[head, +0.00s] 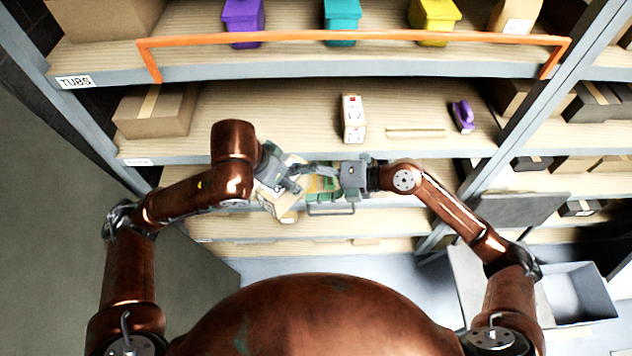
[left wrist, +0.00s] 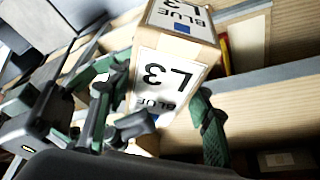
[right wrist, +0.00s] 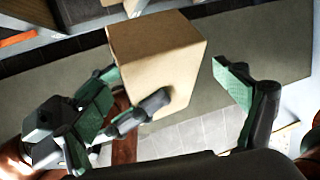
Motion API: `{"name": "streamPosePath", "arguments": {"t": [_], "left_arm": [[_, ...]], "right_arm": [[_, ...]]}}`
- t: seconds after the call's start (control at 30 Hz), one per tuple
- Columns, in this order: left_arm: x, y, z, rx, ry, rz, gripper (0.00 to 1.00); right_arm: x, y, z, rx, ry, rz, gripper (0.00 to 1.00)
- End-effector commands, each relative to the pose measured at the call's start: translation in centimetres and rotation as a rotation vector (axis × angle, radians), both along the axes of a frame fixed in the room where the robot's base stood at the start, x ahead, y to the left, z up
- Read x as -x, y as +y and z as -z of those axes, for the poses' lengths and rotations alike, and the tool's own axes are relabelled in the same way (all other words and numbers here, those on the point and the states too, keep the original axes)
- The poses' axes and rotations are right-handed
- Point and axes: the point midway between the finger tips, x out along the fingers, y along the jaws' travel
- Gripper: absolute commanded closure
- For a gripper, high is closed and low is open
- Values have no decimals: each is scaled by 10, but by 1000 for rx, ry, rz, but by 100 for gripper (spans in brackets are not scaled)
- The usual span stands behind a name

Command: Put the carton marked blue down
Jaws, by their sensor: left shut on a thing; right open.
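The carton marked blue (head: 272,203) is a tan box with white labels, tilted in front of the shelves in the head view. In the left wrist view, the carton (left wrist: 160,82) shows "L3", "BLUE" and a blue square. My left gripper (head: 288,180) is shut on it; its fingers (left wrist: 160,108) lie on either side of the carton. My right gripper (head: 322,176) is open and faces the left one. In the right wrist view, a plain side of the carton (right wrist: 155,60) shows between the right fingers (right wrist: 168,88), with a left finger against it; right-hand contact is unclear.
The middle shelf (head: 270,110) holds a brown box (head: 155,110), a white-labelled carton (head: 353,118), a thin strip (head: 415,132) and a purple item (head: 462,116). Bare board lies left of the labelled carton. An orange bar (head: 350,37) crosses the shelf above, before coloured tubs.

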Motion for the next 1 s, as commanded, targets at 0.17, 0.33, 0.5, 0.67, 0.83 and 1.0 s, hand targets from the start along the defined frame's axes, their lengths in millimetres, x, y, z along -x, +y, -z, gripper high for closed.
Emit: {"name": "streamPosePath", "arguments": {"t": [0.17, 0.33, 0.5, 0.67, 0.83, 1.0], "left_arm": [[-1, 0, -2, 2, -4, 0, 100], [-1, 0, -2, 2, -4, 0, 100], [-1, 0, -2, 2, -4, 0, 100], [-1, 0, -2, 2, -4, 0, 100], [-1, 0, -2, 2, -4, 0, 100], [-1, 0, -2, 2, -4, 0, 100]], "right_arm": [[-2, 9, 3, 0, -1, 0, 10], [-2, 11, 4, 0, -1, 1, 10], [-2, 10, 4, 0, -1, 1, 14], [-2, 10, 4, 0, -1, 1, 25], [-2, 10, 4, 0, -1, 1, 37], [-2, 10, 4, 0, -1, 1, 48]]}}
